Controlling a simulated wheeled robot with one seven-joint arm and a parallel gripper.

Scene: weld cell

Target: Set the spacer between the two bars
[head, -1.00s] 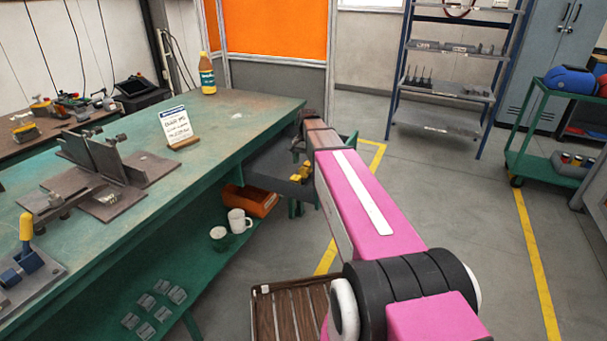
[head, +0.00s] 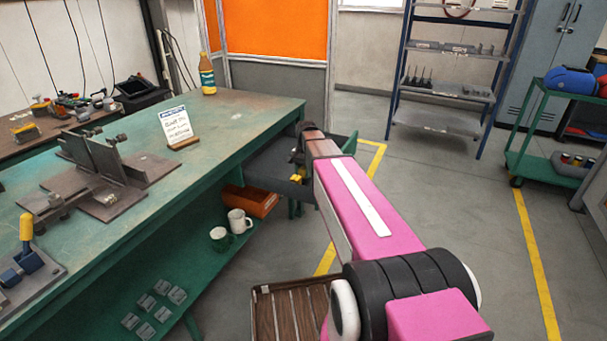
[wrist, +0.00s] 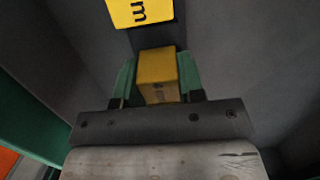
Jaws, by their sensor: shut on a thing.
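A yellow block, which looks like the spacer (wrist: 157,72), is between the green fingers of my gripper (wrist: 157,62) in the wrist view. The gripper is shut on it. In the head view, my gripper (head: 297,168) is low at the open grey drawer at the bench's right end, partly hidden by my arm. A steel fixture (head: 135,164) with upright dark plates (head: 103,157) stands on the bench at the left, well away from my gripper. I cannot tell for sure which parts are the two bars.
A second yellow piece marked "m" (wrist: 139,11) lies just beyond the block in the drawer (wrist: 230,50). A sign card (head: 176,126) and a bottle (head: 207,74) stand on the green bench (head: 235,115). An orange bin (head: 253,201) and mugs (head: 239,221) are below.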

